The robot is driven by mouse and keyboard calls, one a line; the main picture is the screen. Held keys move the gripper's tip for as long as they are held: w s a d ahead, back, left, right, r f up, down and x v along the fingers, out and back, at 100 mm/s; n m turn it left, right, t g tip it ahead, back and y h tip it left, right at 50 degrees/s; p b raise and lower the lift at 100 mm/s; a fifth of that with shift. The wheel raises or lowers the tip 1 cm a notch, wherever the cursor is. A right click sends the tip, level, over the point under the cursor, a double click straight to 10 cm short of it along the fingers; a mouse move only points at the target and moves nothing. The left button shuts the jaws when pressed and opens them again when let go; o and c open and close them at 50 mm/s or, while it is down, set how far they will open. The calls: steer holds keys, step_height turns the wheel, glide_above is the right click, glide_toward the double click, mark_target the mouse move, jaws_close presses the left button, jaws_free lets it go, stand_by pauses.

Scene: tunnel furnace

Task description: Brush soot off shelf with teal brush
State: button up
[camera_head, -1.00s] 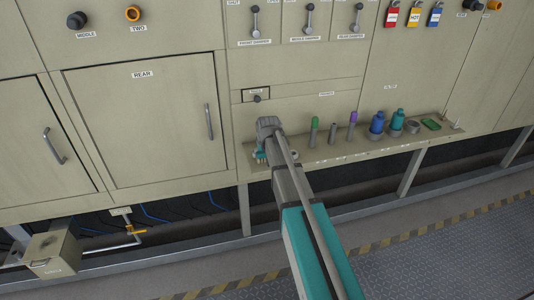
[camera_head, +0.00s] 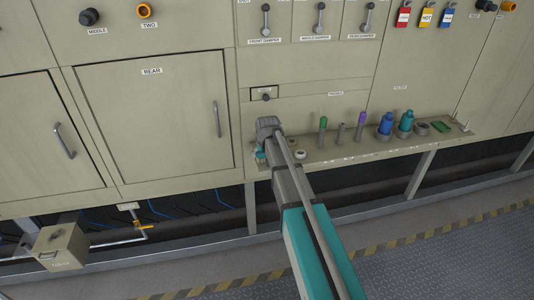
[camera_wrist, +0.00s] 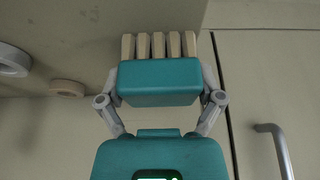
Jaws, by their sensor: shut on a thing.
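The shelf (camera_head: 385,148) is a narrow beige ledge along the front of the panel. My gripper (camera_wrist: 160,92) is shut on the teal brush (camera_wrist: 160,76), a teal block with several pale tan bristle tufts pointing up in the wrist view. In the head view my gripper (camera_head: 262,152) is at the shelf's left end, and a bit of teal shows there; my arm hides most of it. In the wrist view the bristles lie over a darker beige surface; I cannot tell whether they touch it. I cannot make out soot on the shelf.
Rings (camera_head: 300,154) sit on the shelf just right of my arm. Farther right stand green, grey and purple-topped tools (camera_head: 361,128), a blue bottle (camera_head: 385,125), a teal bottle (camera_head: 405,122) and a green piece (camera_head: 441,126). The rear door (camera_head: 150,115) with its handle is to the left.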

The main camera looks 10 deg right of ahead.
steer(key=shift+a, duration=0.95)
steer(key=shift+r, duration=0.1)
steer(key=shift+r+p, duration=2.95)
steer(key=shift+p, duration=0.1)
steer(key=shift+r, duration=0.1)
steer(key=shift+r+p, duration=1.45)
steer(key=shift+p, duration=0.1)
